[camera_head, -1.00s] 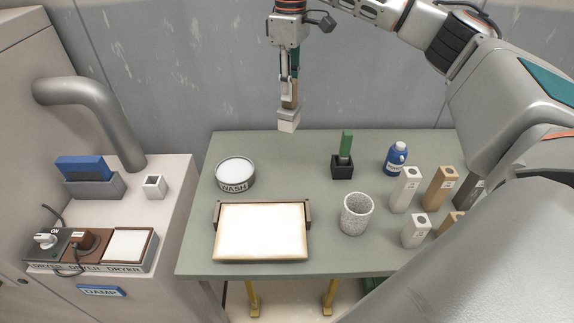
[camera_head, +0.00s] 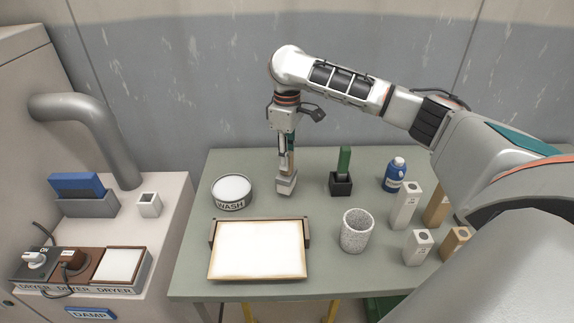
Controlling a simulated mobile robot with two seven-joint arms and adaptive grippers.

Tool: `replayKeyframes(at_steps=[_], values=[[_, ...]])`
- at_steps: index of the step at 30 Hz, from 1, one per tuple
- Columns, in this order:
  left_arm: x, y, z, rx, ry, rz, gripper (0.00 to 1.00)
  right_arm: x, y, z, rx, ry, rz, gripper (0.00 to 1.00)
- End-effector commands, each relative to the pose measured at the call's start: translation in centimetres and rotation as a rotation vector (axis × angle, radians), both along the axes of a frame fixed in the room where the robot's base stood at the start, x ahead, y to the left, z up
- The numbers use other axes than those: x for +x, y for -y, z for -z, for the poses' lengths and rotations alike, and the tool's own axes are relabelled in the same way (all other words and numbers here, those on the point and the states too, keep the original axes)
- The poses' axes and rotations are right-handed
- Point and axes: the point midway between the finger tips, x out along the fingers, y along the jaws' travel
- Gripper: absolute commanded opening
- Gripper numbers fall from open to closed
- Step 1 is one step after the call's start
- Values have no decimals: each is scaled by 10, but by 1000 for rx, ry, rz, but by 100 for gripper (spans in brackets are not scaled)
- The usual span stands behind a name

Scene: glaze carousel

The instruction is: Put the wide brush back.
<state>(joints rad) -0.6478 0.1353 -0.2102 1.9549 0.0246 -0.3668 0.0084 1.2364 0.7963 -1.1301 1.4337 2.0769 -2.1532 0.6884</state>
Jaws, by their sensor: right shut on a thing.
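The wide brush (camera_head: 287,183), with a pale block-like head below a tan part, hangs upright in my right gripper (camera_head: 286,155). The gripper is shut on it, pointing down, and hides most of the handle. The head is at or just above the grey-green table (camera_head: 255,168); I cannot tell whether it touches. It is between the round WASH bowl (camera_head: 231,192) and a black square holder (camera_head: 341,186) with a green-handled tool (camera_head: 344,163) in it. A small white square holder (camera_head: 150,204) with a dark opening stands on the left cabinet. My left gripper is out of view.
A framed white tile (camera_head: 257,249) lies at the front of the table. A speckled cup (camera_head: 356,231), a blue bottle (camera_head: 394,175) and several square bottles (camera_head: 405,207) stand to the right. A blue block (camera_head: 77,185) and dryer units (camera_head: 80,264) occupy the left cabinet.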

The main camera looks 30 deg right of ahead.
Motion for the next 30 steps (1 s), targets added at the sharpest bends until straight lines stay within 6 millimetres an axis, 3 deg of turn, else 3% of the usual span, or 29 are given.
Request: replayKeyframes(at_steps=[1,4,20,21,22,30], values=[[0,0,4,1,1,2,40,-1,0,12,0,-3,-1,2],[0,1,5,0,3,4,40,0,0,22,-1,-1,1,2],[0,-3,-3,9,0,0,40,0,0,24,-1,-2,0,2],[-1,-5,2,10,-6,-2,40,0,0,25,-1,0,0,33],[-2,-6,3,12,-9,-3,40,0,0,25,-1,0,0,40],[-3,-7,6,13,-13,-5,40,0,0,25,-1,-1,0,40]])
